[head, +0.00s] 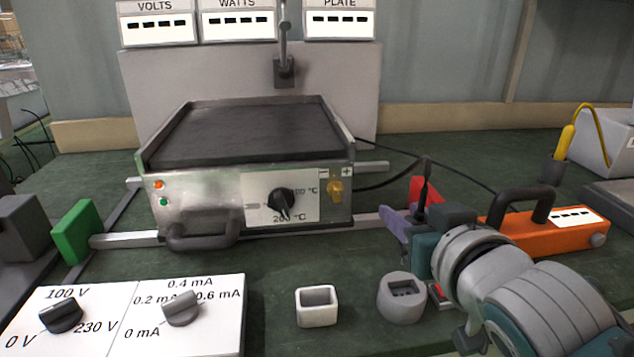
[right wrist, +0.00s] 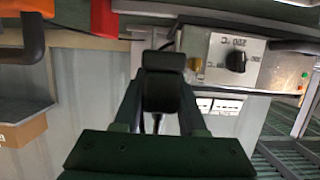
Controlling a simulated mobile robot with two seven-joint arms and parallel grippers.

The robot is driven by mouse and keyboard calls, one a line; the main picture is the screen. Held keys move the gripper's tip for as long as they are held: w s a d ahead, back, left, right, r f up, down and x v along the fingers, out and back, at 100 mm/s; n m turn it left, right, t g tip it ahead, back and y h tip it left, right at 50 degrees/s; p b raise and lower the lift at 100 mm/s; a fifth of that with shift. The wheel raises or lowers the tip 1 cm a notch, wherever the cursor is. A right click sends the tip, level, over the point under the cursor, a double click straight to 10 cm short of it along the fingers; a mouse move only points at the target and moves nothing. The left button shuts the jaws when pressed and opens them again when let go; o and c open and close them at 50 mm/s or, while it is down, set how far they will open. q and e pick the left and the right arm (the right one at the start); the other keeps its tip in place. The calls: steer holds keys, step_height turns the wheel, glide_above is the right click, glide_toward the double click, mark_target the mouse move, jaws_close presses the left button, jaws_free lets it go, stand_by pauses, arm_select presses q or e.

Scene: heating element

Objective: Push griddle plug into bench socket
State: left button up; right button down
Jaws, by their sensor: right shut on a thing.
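The griddle (head: 240,135) stands on the green bench, with a dark plate, a dial and a front handle; its dialled front shows in the right wrist view (right wrist: 215,50). A black cable runs from it to the dark plug (head: 423,192). My right gripper (head: 436,220) is shut on the plug, which also shows between the fingers in the right wrist view (right wrist: 162,92). The fingers hide part of it. The round grey bench socket (head: 402,297) sits on the bench in front of my right gripper, toward the camera, apart from the plug. My left gripper is not in view.
A small white square cup (head: 317,306) stands left of the socket. A white panel with knobs (head: 130,318) lies front left. An orange handled meter (head: 548,232) lies right of my gripper. A green block (head: 77,231) and metal rails flank the griddle.

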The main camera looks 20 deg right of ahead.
step_height(320, 180, down, 4)
steer(key=shift+r+b, duration=0.25)
steer(key=shift+b, duration=0.95)
steer(key=shift+p, duration=0.35)
stand_by(0.7)
steer(key=shift+f+b, duration=0.55)
steer(key=shift+f, duration=0.15)
steer(key=shift+f+b, duration=1.2)
steer(key=shift+f, duration=0.25)
steer(key=shift+c, duration=1.9)
jaws_free()
